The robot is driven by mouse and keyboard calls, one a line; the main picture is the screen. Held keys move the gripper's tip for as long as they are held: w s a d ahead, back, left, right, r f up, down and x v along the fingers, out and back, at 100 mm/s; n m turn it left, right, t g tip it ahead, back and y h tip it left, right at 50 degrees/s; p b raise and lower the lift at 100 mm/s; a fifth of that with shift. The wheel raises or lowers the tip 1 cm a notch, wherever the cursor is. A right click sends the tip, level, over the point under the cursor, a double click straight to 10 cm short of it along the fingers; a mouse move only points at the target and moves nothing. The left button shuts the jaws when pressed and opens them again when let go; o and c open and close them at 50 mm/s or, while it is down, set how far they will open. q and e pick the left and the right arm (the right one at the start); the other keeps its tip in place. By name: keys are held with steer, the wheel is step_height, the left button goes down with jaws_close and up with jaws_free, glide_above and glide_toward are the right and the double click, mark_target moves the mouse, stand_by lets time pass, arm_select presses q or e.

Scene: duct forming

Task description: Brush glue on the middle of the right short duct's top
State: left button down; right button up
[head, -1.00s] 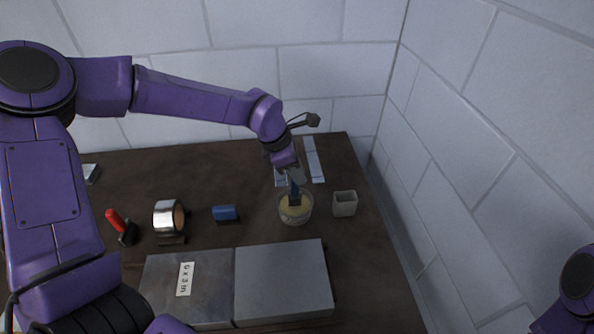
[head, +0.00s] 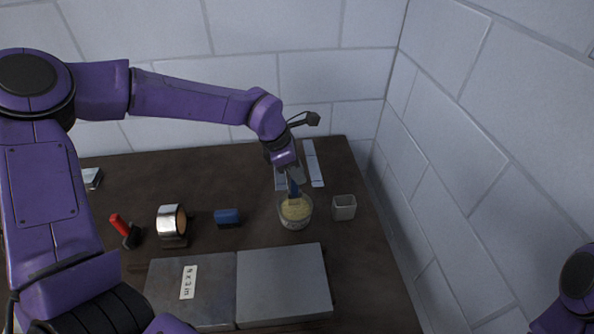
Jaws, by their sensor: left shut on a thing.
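The right short duct (head: 284,285) is a plain grey box at the front of the table. The left duct (head: 215,290) lies directly beside it and bears a white label with writing. My left gripper (head: 292,178) is shut on a blue-handled brush (head: 293,188) at the glue pot. The brush points down into the clear pot of yellowish glue (head: 296,213), and its bristles are hidden in the glue. The gripper is behind the right duct, well apart from it. My right gripper is out of view; only part of that arm shows at the lower right.
A small grey square cup (head: 344,207) stands right of the pot. A blue block-like thing (head: 227,217), a silver tape roll (head: 172,221) and a red-handled tool (head: 124,229) stand to the left. Pale strips (head: 313,163) lie behind. Walls (head: 465,150) close the back and right.

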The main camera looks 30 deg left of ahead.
arm_select(q)
steer(key=shift+r+p, duration=1.7)
steer(key=shift+r, duration=0.65)
